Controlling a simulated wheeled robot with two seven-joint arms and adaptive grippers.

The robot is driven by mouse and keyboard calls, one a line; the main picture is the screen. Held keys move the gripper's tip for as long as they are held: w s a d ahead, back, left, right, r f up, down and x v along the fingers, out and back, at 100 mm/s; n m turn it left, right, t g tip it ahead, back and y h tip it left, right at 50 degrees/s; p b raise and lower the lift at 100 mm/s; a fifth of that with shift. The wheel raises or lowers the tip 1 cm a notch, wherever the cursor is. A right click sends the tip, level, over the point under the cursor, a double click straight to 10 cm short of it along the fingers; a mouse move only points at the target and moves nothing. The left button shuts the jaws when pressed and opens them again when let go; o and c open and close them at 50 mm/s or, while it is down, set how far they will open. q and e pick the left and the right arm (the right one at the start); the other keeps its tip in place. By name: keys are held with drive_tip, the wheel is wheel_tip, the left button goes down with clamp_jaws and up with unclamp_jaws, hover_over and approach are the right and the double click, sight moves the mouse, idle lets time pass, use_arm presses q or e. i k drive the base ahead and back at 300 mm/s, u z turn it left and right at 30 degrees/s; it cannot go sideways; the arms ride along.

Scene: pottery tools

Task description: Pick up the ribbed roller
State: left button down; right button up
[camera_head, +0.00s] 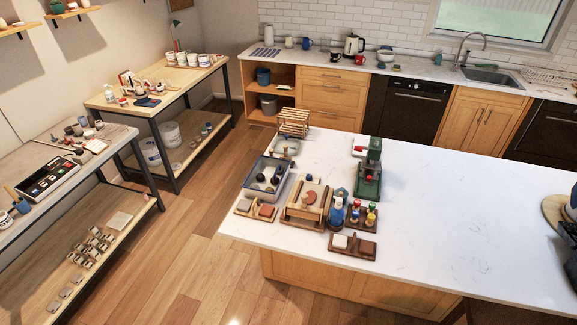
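I cannot single out the ribbed roller for certain; at this distance the small tools are too small to tell apart. A cluster of pottery tools sits on the left part of the white island. It has a wooden frame or tray (293,221) with a reddish round piece (311,199) in it. To its left is a grey-blue tray (255,193) with dark round items inside. To its right are a blue bottle (336,212) and a small wooden holder with coloured-top pieces (362,216). Neither of my grippers shows in this view.
A green press-like device (369,168) and a slatted wooden rack (294,122) stand behind the cluster. Small wooden trays (367,249) lie near the front edge. The island's middle and right (460,210) are mostly clear. Dark items stand at the far right edge.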

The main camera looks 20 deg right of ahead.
sight(286, 147)
drive_tip(key=u, duration=0.8)
drive_tip(key=i, duration=2.05)
drive_tip(key=z, duration=0.8)
